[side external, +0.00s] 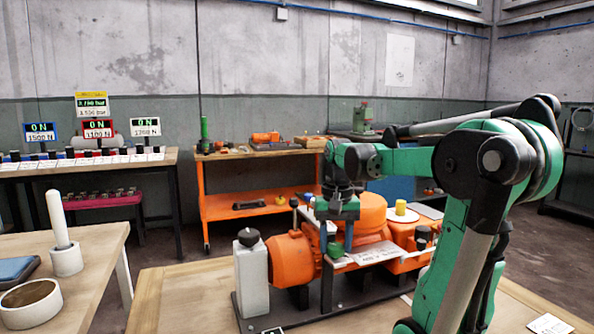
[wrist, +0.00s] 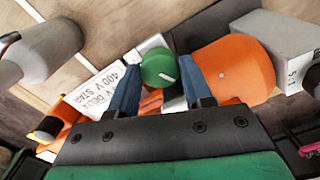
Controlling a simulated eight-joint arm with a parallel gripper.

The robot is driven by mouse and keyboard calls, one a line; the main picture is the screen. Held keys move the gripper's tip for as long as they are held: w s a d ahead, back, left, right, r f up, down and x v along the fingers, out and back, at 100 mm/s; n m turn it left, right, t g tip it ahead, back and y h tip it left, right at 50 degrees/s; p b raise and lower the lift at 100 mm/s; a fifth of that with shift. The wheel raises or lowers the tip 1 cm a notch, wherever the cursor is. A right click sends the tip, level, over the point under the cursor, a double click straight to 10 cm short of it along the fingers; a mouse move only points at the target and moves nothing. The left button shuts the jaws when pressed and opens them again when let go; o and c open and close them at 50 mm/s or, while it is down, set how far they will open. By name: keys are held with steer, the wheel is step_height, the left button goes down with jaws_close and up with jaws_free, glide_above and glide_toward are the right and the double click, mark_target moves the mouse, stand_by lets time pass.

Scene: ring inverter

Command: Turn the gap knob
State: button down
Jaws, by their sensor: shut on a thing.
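A round green knob (wrist: 159,68) with a white pointer line lies between the two blue fingers of my gripper (wrist: 161,77) in the wrist view. The fingers are shut on it, one on each side. In the side view my gripper (side external: 336,238) points down over the orange machine (side external: 291,260), and the green knob shows small at the fingers (side external: 335,251). The knob sits by a white label plate (wrist: 118,85), whose print reads in part "400 V STAR". The knob's underside is hidden.
The machine stands on a dark base on a wooden table (side external: 185,295). A grey-white block with a black knob (side external: 251,275) is at its left end. A yellow cylinder (side external: 400,207) stands on its right part. A white rod in a holder (side external: 58,220) is on the left table.

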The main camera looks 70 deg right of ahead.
mark_target(335, 245)
steer(key=shift+m, duration=0.5)
stand_by(0.3)
steer(key=shift+c, duration=1.8)
jaws_free()
steer(key=shift+r, duration=2.8)
